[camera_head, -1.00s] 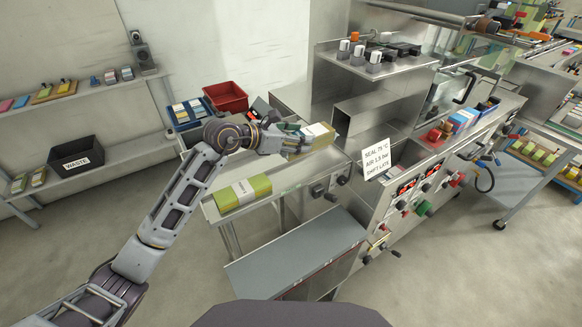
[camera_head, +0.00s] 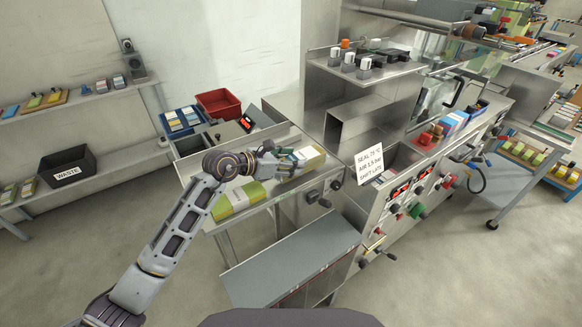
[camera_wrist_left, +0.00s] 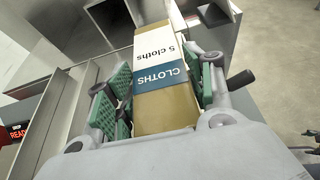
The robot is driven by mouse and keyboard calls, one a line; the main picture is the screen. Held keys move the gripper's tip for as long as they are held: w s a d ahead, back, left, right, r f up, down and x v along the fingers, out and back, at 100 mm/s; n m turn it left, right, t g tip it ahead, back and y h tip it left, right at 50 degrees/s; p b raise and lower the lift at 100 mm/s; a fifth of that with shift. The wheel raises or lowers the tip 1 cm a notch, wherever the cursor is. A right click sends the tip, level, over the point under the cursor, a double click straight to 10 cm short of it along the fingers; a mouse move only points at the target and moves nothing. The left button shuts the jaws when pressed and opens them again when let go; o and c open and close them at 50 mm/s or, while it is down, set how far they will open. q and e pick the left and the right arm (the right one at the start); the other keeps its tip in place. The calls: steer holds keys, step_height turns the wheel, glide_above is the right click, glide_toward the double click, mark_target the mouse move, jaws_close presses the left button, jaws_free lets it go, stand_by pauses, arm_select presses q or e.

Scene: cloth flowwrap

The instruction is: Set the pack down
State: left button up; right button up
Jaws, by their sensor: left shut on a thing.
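My left gripper (camera_head: 283,165) is shut on a tan pack (camera_head: 313,158) with a white and blue label. In the left wrist view the pack (camera_wrist_left: 160,50) reads "CLOTHS" and "5 cloths" and lies between the green pads of the gripper (camera_wrist_left: 159,92). The pack is over the right part of the steel table (camera_head: 240,224); I cannot tell whether it touches the surface. A green pack (camera_head: 238,200) with a white band lies on the table to the left of it. My right gripper is not in view.
A steel machine with a sign (camera_head: 369,164) stands right of the table. A red bin (camera_head: 219,103) and a blue tray (camera_head: 184,121) of packs are behind. A black waste bin (camera_head: 68,166) is on the left shelf. A grey bench (camera_head: 290,262) stands in front.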

arm_select(q)
step_height(320, 180, down, 2)
steer(key=shift+f, duration=0.15)
steer(key=shift+f, duration=0.15)
steer(key=o, duration=1)
steer(key=shift+o, duration=0.2)
